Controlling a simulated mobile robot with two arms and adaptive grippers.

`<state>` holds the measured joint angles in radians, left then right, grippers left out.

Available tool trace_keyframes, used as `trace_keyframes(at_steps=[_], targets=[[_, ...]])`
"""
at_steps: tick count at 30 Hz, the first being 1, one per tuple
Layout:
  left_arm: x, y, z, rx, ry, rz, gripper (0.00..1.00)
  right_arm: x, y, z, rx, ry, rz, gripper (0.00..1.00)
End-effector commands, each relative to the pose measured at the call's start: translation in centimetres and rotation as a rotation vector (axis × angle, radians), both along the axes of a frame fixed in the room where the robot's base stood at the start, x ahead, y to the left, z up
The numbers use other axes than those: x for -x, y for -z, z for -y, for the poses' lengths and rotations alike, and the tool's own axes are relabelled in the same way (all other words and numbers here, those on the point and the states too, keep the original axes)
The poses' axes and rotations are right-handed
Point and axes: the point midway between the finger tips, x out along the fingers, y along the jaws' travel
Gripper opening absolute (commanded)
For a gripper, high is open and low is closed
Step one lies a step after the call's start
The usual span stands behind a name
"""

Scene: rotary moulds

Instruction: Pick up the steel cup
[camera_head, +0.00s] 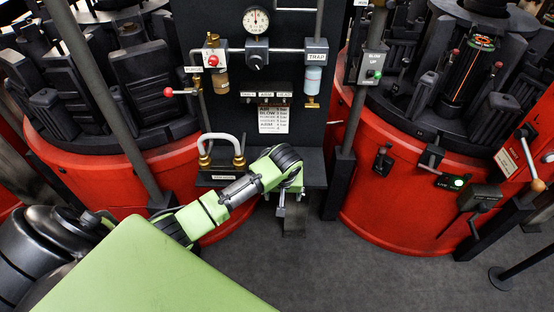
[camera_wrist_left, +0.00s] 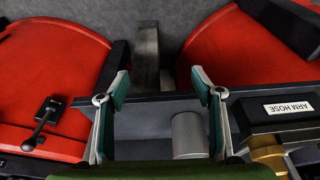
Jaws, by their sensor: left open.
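In the left wrist view, the steel cup (camera_wrist_left: 188,135) is a plain grey cylinder. It stands in a shallow dark ledge or tray (camera_wrist_left: 143,126) and is partly cut off by my green gripper body at the bottom. My left gripper (camera_wrist_left: 160,85) is open, with its two teal-padded fingers apart. The cup appears between the fingers, closer to the right one; I cannot tell whether they touch. In the head view my left gripper (camera_head: 284,207) points down in front of the dark panel, and the cup is hidden behind my arm. My right gripper is not in view.
Red rotary mould bases (camera_head: 388,200) stand on both sides. The dark panel (camera_head: 284,130) carries a gauge (camera_head: 256,20), valves and a hose (camera_head: 221,142) on brass fittings, labelled ARM HOSE in the wrist view, close right of the gripper. Grey floor (camera_head: 330,260) is clear in front.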

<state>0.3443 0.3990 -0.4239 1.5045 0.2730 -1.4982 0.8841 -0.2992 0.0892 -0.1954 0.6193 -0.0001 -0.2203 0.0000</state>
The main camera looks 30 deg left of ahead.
Motion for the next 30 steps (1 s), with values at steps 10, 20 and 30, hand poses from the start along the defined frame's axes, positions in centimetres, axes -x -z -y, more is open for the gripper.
trace_keyframes(at_steps=[10,20,30], targets=[[-3.3,-9.3,-2.5,-0.032,-0.189,0.043,0.60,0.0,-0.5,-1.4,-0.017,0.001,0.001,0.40],[-4.6,-17.7,-5.2,-0.068,-0.396,0.087,0.60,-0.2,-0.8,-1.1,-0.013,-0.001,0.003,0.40],[-5.6,-13.5,-7.1,-0.073,-0.420,0.083,0.60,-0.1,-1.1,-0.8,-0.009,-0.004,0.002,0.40]])
